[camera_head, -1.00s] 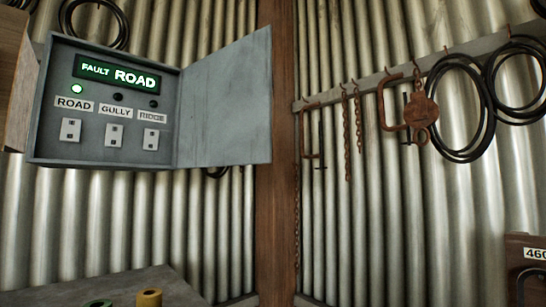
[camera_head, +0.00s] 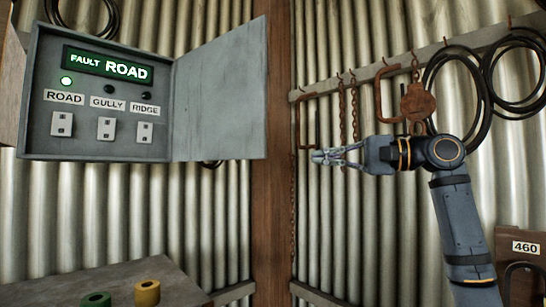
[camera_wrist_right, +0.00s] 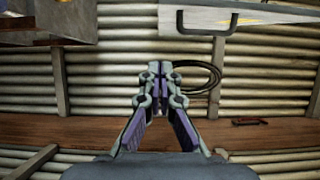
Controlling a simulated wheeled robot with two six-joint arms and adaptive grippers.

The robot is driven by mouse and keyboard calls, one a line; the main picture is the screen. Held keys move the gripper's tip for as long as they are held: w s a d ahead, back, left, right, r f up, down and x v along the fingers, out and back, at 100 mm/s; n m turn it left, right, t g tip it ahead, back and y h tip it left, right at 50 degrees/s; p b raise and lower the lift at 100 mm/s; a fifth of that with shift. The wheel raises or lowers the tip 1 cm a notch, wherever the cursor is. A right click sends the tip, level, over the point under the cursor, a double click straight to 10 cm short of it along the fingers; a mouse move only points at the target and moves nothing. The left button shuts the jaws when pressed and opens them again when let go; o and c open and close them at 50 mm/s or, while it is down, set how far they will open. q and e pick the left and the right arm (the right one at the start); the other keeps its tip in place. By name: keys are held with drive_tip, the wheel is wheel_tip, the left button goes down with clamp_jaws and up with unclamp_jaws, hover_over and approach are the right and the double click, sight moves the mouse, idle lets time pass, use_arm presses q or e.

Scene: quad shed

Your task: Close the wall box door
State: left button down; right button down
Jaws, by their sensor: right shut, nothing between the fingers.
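The grey wall box (camera_head: 98,148) hangs at the upper left in the head view. Its door (camera_head: 218,95) stands open, swung out to the right, with its plain inner face showing. My right gripper (camera_head: 316,156) is shut and empty, pointing left. In the picture it is right of the door's free edge, around the height of its lower corner, with a gap between them. The shut fingers (camera_wrist_right: 160,70) also show in the right wrist view. A pale panel with a dark handle (camera_wrist_right: 205,24) lies at the top there; I cannot tell whether it is the door. My left gripper is out of view.
A wooden post (camera_head: 272,210) stands behind the door's right edge. Rusty clamps (camera_head: 385,100), chains and cable coils (camera_head: 520,60) hang on the right wall near my right arm. A bench (camera_head: 190,290) with a green roll and a yellow roll (camera_head: 147,292) is at lower left.

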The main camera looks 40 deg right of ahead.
drive_tip(key=w+a+p, duration=0.4)
drive_tip(key=w+a, duration=0.3)
drive_tip(key=a, duration=0.2)
drive_tip(key=shift+w+p, duration=0.2)
drive_tip(key=shift+p, duration=0.1)
drive_tip(key=shift+w+f, duration=0.1)
drive_tip(key=shift+w, duration=0.05)
